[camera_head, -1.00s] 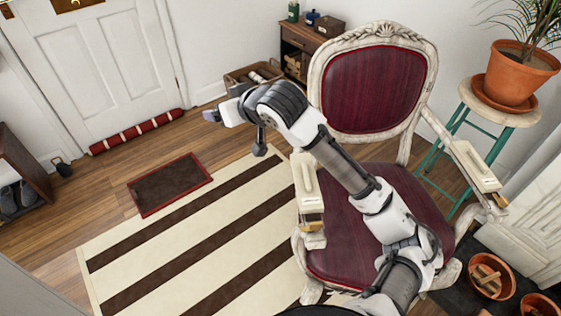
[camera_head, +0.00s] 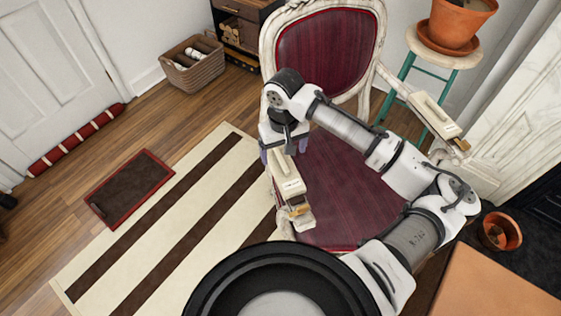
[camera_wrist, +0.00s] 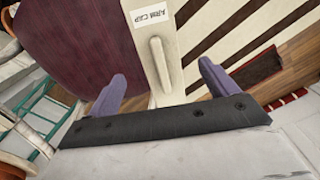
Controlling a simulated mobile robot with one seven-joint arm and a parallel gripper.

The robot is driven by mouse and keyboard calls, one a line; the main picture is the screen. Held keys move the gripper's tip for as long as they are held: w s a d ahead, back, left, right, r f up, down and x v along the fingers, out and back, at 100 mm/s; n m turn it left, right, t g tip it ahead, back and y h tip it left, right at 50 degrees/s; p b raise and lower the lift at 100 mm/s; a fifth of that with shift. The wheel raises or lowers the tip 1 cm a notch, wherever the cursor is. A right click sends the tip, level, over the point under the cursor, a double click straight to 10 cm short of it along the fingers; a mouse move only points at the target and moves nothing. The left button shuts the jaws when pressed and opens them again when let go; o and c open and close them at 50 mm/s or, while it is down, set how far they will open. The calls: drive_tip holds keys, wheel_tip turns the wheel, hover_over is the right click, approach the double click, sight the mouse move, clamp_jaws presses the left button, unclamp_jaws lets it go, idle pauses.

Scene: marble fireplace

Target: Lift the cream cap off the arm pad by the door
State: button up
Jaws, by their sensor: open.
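The cream cap (camera_head: 289,182) lies on the chair's left arm, on the side nearest the door. It is long, with a raised ridge handle along its top, and the wrist view shows the cap (camera_wrist: 137,40) with an "ARM CAP" label. My gripper (camera_head: 284,150) points down over the cap's back part. In the wrist view my gripper (camera_wrist: 161,72) is open, its two purple fingers on either side of the cap's ridge. I cannot tell whether they touch the cap. The armchair (camera_head: 335,205) has a dark red seat.
A similar cream cap (camera_head: 434,113) lies on the chair's right arm. A potted plant (camera_head: 456,22) stands on a teal-legged stool (camera_head: 404,73) behind. A wicker basket (camera_head: 195,68) sits by the wall.

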sight(283, 162)
wheel_tip(283, 162, down, 8)
drive_tip(key=shift+w+r+p, duration=0.1)
drive_tip(key=shift+r+p, duration=0.15)
drive_tip(key=shift+p, duration=0.4)
drive_tip(key=shift+c, duration=0.2)
drive_tip(key=c, duration=1)
drive_tip(key=shift+r, duration=0.15)
